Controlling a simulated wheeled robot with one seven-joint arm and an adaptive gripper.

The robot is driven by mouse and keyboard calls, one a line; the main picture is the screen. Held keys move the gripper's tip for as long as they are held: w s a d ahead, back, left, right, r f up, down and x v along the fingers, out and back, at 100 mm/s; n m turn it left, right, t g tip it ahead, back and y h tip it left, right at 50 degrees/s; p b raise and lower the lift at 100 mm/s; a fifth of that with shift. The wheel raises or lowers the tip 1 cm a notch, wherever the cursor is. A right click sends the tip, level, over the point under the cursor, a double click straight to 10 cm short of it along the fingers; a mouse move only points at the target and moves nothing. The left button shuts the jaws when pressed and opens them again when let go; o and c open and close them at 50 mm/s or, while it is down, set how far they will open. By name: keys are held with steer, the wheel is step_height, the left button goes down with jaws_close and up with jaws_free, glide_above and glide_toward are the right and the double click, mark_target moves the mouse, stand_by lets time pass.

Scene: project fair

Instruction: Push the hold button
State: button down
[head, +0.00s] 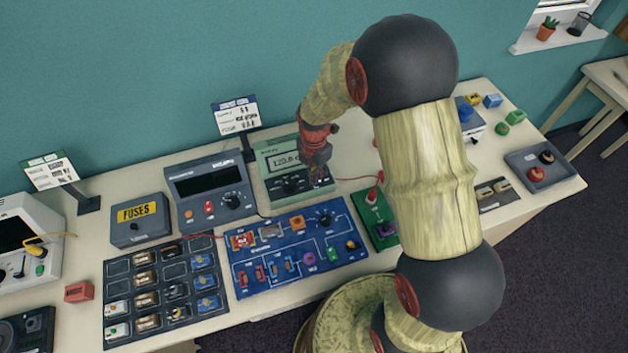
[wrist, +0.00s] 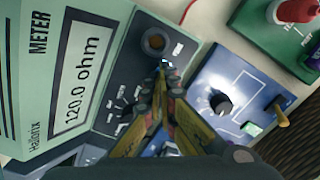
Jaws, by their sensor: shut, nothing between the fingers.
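The green meter (head: 268,148) stands at the back of the table; its screen reads 120.0 ohm in the wrist view (wrist: 82,75). In the head view my gripper (head: 318,176) is at the meter's lower right.
A blue circuit board (head: 290,255) lies in front of the meter, and a green board with a red part (head: 374,197) stands to its right. A grey power unit (head: 207,192) is on the left. A red cable runs close by on the right.

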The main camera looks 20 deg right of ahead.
step_height(320, 180, up, 10)
steer(key=p, duration=0.6)
steer(key=shift+p, duration=0.3)
stand_by(0.6)
steer(key=s+r+m+t+b, duration=0.2)
steer(key=s+r+m+b, duration=0.4)
steer(key=s+m, duration=0.5)
steer(key=s+r+m+t+b, duration=0.3)
steer(key=s+r+m+b, duration=0.3)
steer(key=s+r+m, duration=0.3)
steer(key=s+m, duration=0.2)
steer(key=m, duration=0.2)
steer(key=shift+t+b, duration=0.3)
steer(key=shift+b, duration=0.05)
steer(key=shift+r, duration=0.1)
